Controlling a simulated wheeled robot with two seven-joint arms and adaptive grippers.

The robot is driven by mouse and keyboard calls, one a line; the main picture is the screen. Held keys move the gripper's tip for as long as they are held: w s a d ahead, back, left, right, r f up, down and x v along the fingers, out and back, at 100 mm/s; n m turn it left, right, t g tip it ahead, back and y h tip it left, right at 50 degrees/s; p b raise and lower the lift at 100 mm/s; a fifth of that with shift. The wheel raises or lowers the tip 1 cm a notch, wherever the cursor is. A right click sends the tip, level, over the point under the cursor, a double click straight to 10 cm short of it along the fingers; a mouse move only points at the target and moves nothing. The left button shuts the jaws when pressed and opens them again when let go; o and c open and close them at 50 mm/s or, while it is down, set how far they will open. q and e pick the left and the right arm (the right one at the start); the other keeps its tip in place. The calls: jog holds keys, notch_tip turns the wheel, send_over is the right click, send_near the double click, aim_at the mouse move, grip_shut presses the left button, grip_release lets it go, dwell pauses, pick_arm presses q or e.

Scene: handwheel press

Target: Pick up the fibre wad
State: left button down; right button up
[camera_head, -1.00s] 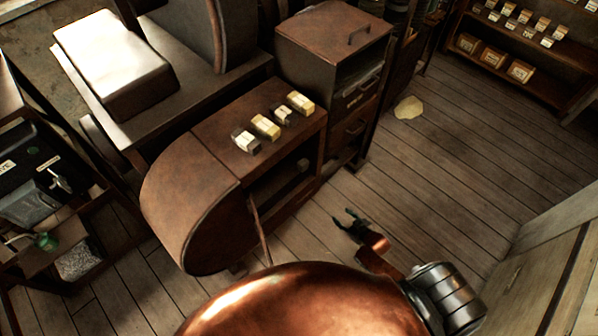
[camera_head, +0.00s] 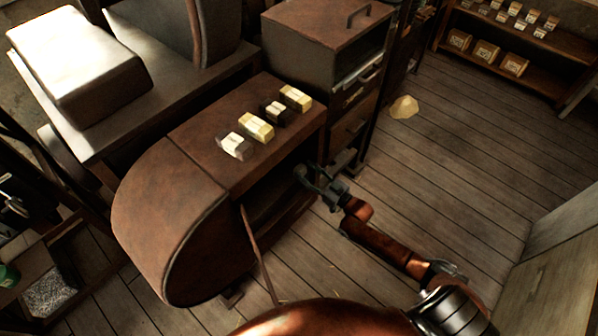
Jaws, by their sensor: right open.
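No thing in view can be told for certain as the fibre wad. A pale yellowish lump (camera_head: 404,107) lies on the floor right of the drawer unit. My right gripper (camera_head: 307,171) is open, with its fingers at the front opening of the brown round-ended cabinet (camera_head: 190,190). The inside of that opening is dark and partly hidden by the gripper, and I cannot tell what lies between the fingers. My left gripper is out of view.
Several small pale and dark blocks (camera_head: 257,127) stand in a row on the cabinet top. A drawer unit (camera_head: 326,45) stands behind it. Shelves with boxes (camera_head: 486,52) are at the back right. The plank floor (camera_head: 450,170) is clear at the right.

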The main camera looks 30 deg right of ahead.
aim_at(300, 167)
jog(key=x, duration=0.3)
jog(key=shift+w+a+f+b, duration=0.1)
jog(key=shift+w+a+b, duration=0.1)
jog(key=shift+b, duration=0.15)
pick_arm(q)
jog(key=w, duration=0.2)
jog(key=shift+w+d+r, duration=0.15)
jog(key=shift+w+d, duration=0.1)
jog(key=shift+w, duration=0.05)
pick_arm(e)
jog(key=shift+c, duration=0.7)
jog(key=c, duration=0.7)
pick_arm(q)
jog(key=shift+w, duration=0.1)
